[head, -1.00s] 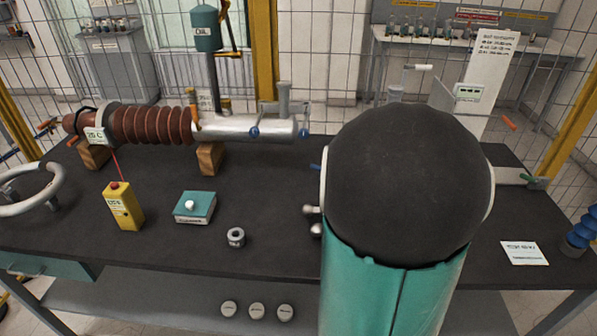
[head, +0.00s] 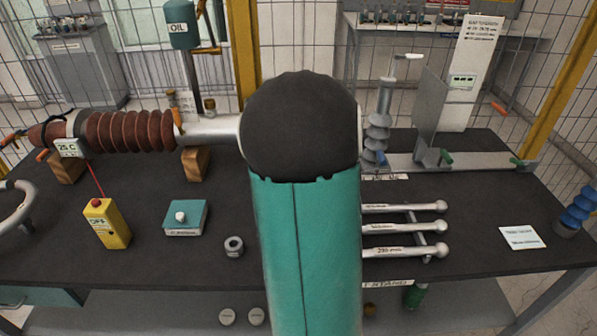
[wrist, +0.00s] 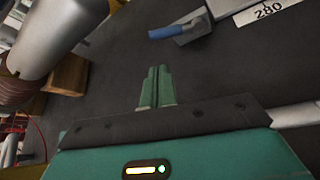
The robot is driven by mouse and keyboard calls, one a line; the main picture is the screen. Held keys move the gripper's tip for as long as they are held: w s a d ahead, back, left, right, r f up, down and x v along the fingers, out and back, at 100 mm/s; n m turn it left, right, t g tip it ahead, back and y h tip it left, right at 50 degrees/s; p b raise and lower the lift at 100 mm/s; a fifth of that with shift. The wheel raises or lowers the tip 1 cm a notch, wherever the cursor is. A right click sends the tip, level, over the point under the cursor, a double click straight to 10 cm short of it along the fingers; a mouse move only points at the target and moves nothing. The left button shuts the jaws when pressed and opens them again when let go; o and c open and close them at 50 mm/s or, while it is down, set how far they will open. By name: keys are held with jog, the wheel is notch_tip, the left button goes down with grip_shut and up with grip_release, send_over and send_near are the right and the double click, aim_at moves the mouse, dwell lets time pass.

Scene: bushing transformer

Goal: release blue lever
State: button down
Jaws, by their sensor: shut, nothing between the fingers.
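The blue lever (wrist: 176,31) shows at the top middle of the wrist view, on the end of a grey metal piece (wrist: 193,25). My gripper (wrist: 157,72) points toward it with its two green fingers together, empty and apart from the lever. My gripper is hidden behind my arm in the head view.
The brown ribbed bushing (head: 128,132) rests on wooden blocks (head: 195,163) at left. Silver rods (head: 404,229) lie on the dark table. A yellow box (head: 107,223) and teal box (head: 185,217) stand front left.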

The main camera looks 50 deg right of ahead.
jog(key=x, duration=1)
jog(key=shift+s+d+f, duration=0.1)
jog(key=shift+s, duration=0.1)
jog(key=shift+w, duration=0.15)
dwell(0.4)
